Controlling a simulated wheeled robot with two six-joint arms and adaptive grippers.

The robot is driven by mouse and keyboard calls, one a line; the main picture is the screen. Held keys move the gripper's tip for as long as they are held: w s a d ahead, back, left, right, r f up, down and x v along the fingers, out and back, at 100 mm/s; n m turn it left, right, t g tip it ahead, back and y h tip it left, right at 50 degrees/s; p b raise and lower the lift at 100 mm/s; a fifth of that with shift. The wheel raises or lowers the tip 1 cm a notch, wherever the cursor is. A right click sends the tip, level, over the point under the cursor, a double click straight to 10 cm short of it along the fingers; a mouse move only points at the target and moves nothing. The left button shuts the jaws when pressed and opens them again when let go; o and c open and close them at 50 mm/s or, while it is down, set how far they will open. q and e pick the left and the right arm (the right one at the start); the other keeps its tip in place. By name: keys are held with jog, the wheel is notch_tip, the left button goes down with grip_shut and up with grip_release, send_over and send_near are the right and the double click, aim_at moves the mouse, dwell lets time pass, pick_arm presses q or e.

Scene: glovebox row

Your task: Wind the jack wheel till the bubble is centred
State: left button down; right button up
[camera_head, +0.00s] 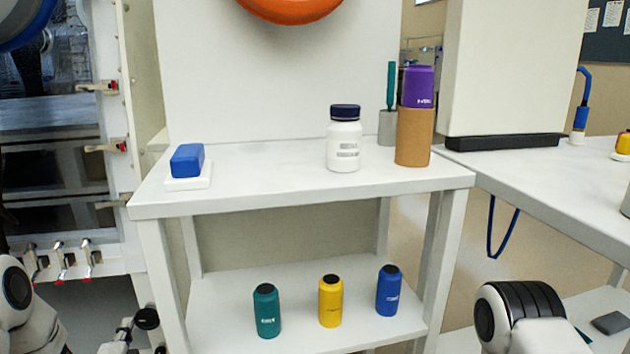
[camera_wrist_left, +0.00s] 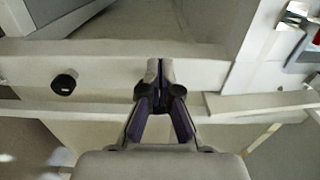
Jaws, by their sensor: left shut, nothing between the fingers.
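I cannot make out a jack wheel or a bubble level for certain in either view. My left gripper (camera_wrist_left: 160,70) shows in the left wrist view with its dark fingers together and nothing between them. Its tips are in front of a pale horizontal rail. A small round black knob (camera_wrist_left: 63,84) sits on that rail, to the left of the fingers and apart from them. In the head view only parts of my left arm show at the lower left. My right arm shows at the lower right, but its gripper is out of frame.
A white shelf table (camera_head: 300,198) bears a blue block (camera_head: 187,160), a white bottle (camera_head: 344,145) and a purple container (camera_head: 418,87) on a brown cylinder (camera_head: 413,138). Teal (camera_head: 267,312), yellow (camera_head: 331,303) and blue (camera_head: 388,293) bottles stand below. An orange ring (camera_head: 290,12) is above.

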pick_arm(q)
jog(key=shift+s+d+f+p, duration=0.15)
jog(key=shift+f+p, duration=0.4)
jog(key=shift+f, duration=0.35)
jog(key=shift+d+f, duration=0.1)
jog(key=shift+f, duration=0.05)
jog(key=p+v, duration=0.1)
jog(key=v, duration=0.1)
jog(key=p+v, duration=0.3)
jog(key=v, duration=0.1)
jog(key=shift+a+f+p, duration=0.15)
jog(key=shift+a+p, duration=0.2)
